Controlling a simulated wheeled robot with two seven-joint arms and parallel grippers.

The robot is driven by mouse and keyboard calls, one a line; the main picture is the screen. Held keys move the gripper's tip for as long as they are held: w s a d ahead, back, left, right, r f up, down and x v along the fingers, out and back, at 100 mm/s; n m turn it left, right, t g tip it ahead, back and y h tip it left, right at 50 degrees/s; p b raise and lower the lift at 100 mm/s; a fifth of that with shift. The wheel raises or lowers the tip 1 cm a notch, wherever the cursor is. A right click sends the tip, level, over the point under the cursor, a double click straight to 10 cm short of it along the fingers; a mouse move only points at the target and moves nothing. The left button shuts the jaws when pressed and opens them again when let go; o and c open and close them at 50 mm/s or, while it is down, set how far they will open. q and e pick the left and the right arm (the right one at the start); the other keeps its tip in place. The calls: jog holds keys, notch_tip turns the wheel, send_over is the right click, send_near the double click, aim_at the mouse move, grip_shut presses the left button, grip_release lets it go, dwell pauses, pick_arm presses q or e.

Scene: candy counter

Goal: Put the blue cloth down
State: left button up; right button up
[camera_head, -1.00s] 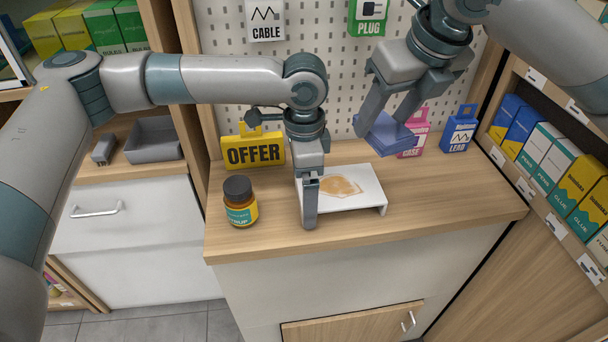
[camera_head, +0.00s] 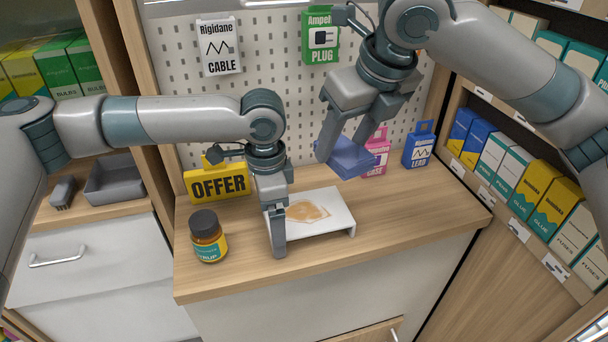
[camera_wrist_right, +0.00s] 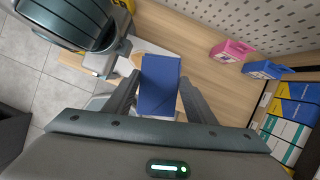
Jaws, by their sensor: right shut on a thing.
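My right gripper (camera_head: 354,145) is shut on the blue cloth (camera_head: 350,161), a folded flat block, and holds it above the back right of the counter. The cloth (camera_wrist_right: 159,88) also shows between both fingers in the right wrist view. A low white stand (camera_head: 330,221) with a tan, irregular patch (camera_head: 305,212) on top stands on the counter, in front of and left of the cloth. My left gripper (camera_head: 276,222) points down at the stand's left end. Its fingers are seen nearly edge-on, so its opening is unclear.
A brown syrup jar (camera_head: 208,238) and yellow OFFER sign (camera_head: 218,184) stand at the left. A pink box (camera_head: 377,155) and blue LEAD box (camera_head: 419,148) stand behind the cloth at the right. The wooden counter (camera_head: 420,212) is clear at front right.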

jog(key=w+d+f+m+h, duration=0.55)
jog(key=d+m, duration=0.45)
jog(key=m, duration=0.3)
jog(key=m+g+h, duration=0.2)
jog(key=m+g, duration=0.2)
jog(key=m, duration=0.8)
send_over(438, 208)
jog(key=a, duration=0.2)
jog(key=f, duration=0.3)
jog(key=shift+w+d+f, duration=0.1)
jog(key=shift+d+f, duration=0.1)
jog(key=shift+f, duration=0.15)
jog(key=shift+f, duration=0.1)
jog(key=shift+f, duration=3.05)
jog(key=shift+f, duration=1.9)
jog(key=shift+f, duration=0.1)
